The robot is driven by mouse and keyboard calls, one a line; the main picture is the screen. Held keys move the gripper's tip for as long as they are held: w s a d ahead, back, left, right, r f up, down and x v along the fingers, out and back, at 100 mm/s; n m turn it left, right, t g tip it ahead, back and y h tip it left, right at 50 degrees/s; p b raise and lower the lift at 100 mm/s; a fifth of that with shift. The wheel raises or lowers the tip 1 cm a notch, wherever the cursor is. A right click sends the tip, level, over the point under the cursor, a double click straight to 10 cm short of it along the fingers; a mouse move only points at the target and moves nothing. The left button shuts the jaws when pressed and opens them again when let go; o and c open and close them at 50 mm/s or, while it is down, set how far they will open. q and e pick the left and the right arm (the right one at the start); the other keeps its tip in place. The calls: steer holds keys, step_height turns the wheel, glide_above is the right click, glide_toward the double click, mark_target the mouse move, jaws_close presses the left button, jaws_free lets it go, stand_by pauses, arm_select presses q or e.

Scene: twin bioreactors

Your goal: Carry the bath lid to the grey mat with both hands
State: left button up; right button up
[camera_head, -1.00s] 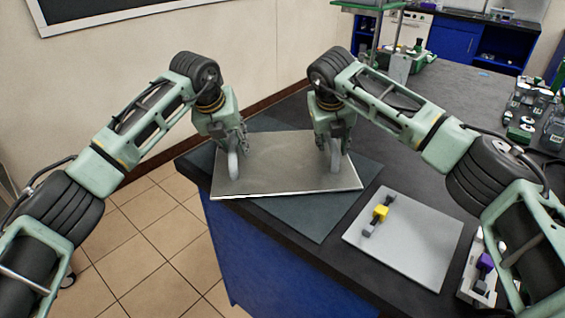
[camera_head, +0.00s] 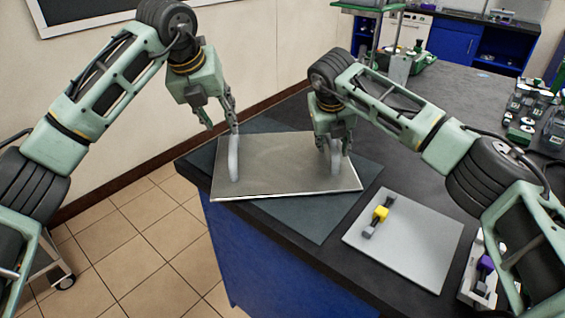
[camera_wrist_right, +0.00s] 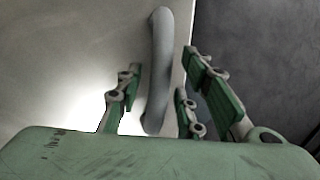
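The bath lid (camera_head: 285,165) is a flat metal plate with two upright pale handles. It lies on the dark grey mat (camera_head: 315,222) at the counter's corner. My left gripper (camera_head: 221,128) is open and empty, just above the left handle (camera_head: 233,160). My right gripper (camera_head: 335,147) is low over the lid, its fingers on either side of the right handle (camera_head: 335,160). In the right wrist view, that handle (camera_wrist_right: 160,70) stands between spread fingers, with gaps visible. My left fingertips overlap the top of the left handle in the picture.
A light grey board (camera_head: 410,240) with a yellow and dark piece (camera_head: 379,215) lies right of the mat. A tray with a purple piece (camera_head: 485,265) is beside it. Bottles and lab gear (camera_head: 525,115) stand at the right. The counter behind the lid is mostly clear.

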steer(key=v, duration=1.2)
